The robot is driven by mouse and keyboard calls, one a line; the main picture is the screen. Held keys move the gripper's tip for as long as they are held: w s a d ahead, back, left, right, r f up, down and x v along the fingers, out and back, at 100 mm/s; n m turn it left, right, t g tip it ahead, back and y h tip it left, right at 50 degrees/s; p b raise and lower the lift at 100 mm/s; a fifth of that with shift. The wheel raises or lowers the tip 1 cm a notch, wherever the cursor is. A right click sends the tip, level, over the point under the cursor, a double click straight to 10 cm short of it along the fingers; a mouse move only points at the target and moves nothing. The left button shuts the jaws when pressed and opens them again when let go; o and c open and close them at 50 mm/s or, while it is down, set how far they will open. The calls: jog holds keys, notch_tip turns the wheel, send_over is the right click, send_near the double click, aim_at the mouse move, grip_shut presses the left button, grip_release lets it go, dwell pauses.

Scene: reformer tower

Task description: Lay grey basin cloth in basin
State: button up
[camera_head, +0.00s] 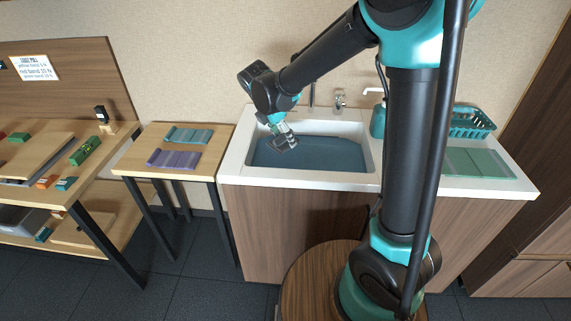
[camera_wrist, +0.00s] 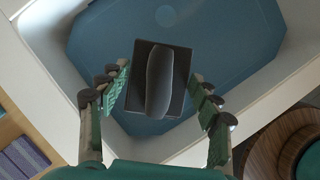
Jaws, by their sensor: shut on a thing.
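The grey basin cloth (camera_wrist: 174,82) is a small dark grey piece with a raised, folded middle. In the wrist view it lies between the two green-padded fingers of my gripper (camera_wrist: 162,88), which is shut on it. In the head view my gripper (camera_head: 280,132) points down over the left part of the basin (camera_head: 335,155), with the grey cloth just below the fingers. The basin has white walls and a blue interior, which fills much of the wrist view behind the cloth. I cannot tell whether the cloth touches the basin's blue surface.
A tap (camera_head: 340,101) stands behind the basin. A teal dish rack (camera_head: 470,122) and a green mat (camera_head: 478,162) are on the counter at right. A small table (camera_head: 219,150) at left bears a teal cloth (camera_head: 188,136) and a purple cloth (camera_head: 174,159). Shelves stand farther left.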

aim_at(274, 145)
notch_tip(274, 145, down, 12)
jog(key=shift+f, duration=0.2)
dwell(0.4)
jog(key=o, duration=1.1)
jog(key=shift+f, duration=0.1)
jog(key=v, duration=1.2)
